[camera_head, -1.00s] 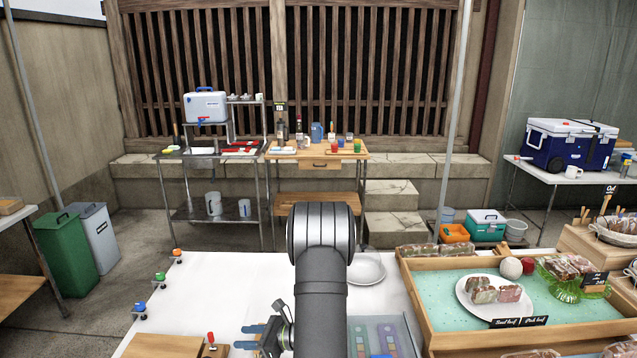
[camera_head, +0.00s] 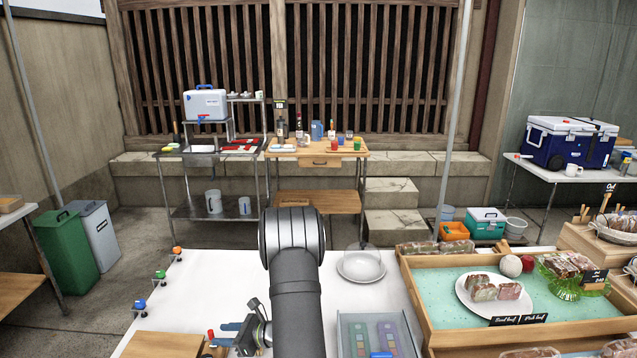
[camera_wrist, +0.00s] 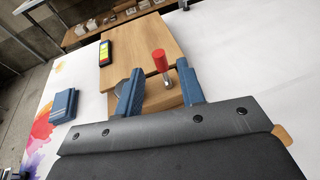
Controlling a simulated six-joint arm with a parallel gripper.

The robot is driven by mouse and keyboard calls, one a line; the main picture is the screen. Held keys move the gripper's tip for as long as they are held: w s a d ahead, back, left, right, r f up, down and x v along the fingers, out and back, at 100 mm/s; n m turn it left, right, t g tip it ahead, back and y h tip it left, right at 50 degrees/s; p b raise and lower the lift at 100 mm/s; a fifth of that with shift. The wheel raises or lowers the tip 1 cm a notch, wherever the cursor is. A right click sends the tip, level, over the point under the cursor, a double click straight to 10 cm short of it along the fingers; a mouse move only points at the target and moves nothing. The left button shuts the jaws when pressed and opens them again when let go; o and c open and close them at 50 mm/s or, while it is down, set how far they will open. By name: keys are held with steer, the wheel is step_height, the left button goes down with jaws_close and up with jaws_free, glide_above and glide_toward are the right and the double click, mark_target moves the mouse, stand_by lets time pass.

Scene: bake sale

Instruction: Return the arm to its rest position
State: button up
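My gripper (camera_head: 228,335) hangs low over the left front of the white table (camera_head: 215,275), partly hidden by my arm. In the wrist view its two blue fingers (camera_wrist: 159,92) stand apart with a gap between them, and nothing is visibly clamped. A red-topped peg with a metal shank (camera_wrist: 160,62) shows in that gap, over a small wooden block. The red top also shows in the head view (camera_head: 211,334), just left of the fingers. I cannot tell whether a finger touches it.
A wooden board (camera_wrist: 145,45) and a dark device with a coloured screen (camera_wrist: 105,53) lie beyond the peg. A blue block (camera_wrist: 64,104) is at left. A white plate (camera_head: 361,267), a clear tray (camera_head: 406,325) and a wooden food display (camera_head: 432,317) are right of my arm.

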mark_target(211, 337)
steer(key=x, duration=0.5)
steer(key=shift+a, duration=0.1)
steer(key=shift+w+d, duration=0.15)
steer(key=shift+d, duration=0.05)
steer(key=shift+w+m+g, duration=0.35)
steer(key=shift+m+g, duration=0.25)
steer(key=shift+m, duration=0.3)
